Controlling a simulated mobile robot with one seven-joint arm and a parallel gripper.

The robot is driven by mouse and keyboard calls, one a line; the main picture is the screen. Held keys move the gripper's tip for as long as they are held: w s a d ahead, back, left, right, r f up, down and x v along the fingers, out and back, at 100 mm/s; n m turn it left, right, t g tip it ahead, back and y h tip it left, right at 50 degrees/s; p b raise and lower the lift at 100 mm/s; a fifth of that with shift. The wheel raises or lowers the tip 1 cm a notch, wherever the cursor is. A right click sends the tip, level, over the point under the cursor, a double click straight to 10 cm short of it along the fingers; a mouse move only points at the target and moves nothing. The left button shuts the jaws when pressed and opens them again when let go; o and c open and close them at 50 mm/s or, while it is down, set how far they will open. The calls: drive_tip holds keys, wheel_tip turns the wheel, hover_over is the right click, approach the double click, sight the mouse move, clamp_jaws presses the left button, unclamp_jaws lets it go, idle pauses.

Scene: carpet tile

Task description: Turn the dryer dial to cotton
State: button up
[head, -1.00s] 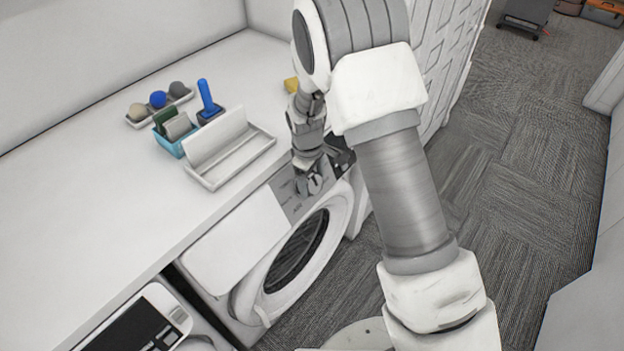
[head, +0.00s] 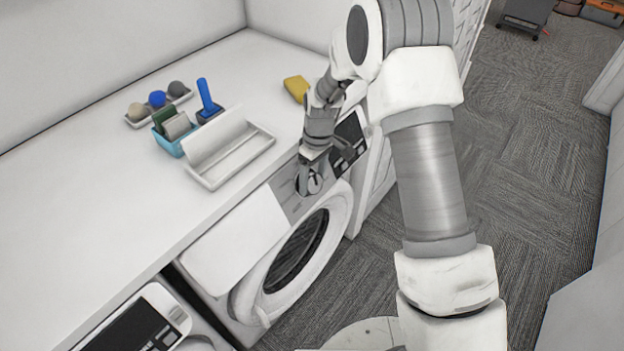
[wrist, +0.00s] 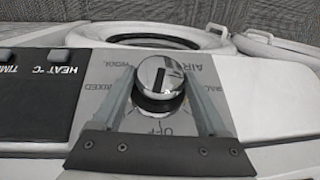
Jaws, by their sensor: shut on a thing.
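The dryer dial (wrist: 161,80) is a shiny chrome knob with a dark line on its face, seen close in the wrist view. Upside-down labels ring it: OFF on the near side, AIR at the upper right, WOOL at the upper left and MIXED at the left. The label at the right is hard to read, and I see no clear COTTON. My gripper (wrist: 162,88) has one finger on each side of the dial and is shut on it. In the head view, my gripper (head: 311,181) is at the dryer's (head: 235,245) control panel, largely covering the dial.
A dark panel with HEAT and TIME buttons (wrist: 62,56) lies beside the dial. The round dryer door (head: 335,228) is below. The white counter (head: 90,200) holds a white tray (head: 255,148), a teal caddy (head: 165,143) and a yellow sponge (head: 296,88).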

drive_tip(key=m+g+y, duration=0.1)
drive_tip(key=m+g+y+b, duration=0.1)
drive_tip(key=g+y, duration=0.1)
drive_tip(key=shift+w+d+f+m+y, duration=0.1)
drive_tip(key=shift+w+d+m+y, duration=0.2)
drive_tip(key=shift+m+y, duration=0.1)
drive_tip(key=shift+g+b, duration=0.3)
idle(0.3)
drive_tip(key=o, duration=1.3)
drive_tip(key=shift+c, duration=0.2)
drive_tip(key=v, duration=1.7)
drive_tip(key=shift+d, duration=0.25)
